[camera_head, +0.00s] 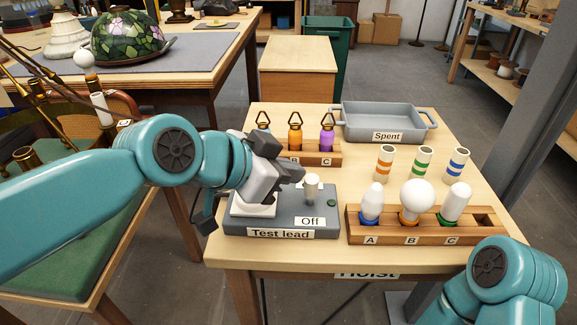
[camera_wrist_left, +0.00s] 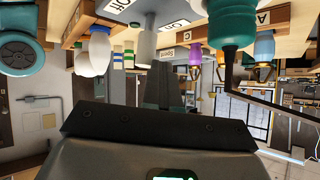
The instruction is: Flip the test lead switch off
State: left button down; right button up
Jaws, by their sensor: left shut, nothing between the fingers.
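The grey test lead box (camera_head: 235,222) sits at the front left of the wooden bench, with a "Test lead" label on its front. A pale, stubby switch lever (camera_head: 312,186) stands on it behind an "Off" label (camera_head: 310,221); I cannot tell which way it leans. My left gripper (camera_head: 297,174) is shut and empty over the box, with its tips close to the left of the lever; contact is unclear. In the left wrist view, the lever (camera_wrist_left: 147,46) shows just beyond the shut fingers. My right gripper is out of the picture; only its teal arm shows.
A wooden rack (camera_head: 400,237) with bulbs A, B and C stands right of the box. Several striped tubes (camera_head: 422,162) stand behind it. A rack of hooked coloured items (camera_head: 296,140) and the grey "Spent" tray (camera_head: 385,118) are at the back.

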pick_arm(q)
jog(key=shift+w+f, duration=0.4)
jog(key=shift+f, duration=0.1)
jog(key=shift+d, duration=0.1)
jog(key=p+v, duration=0.2)
jog(key=v, duration=1.4)
jog(key=shift+r, duration=0.2)
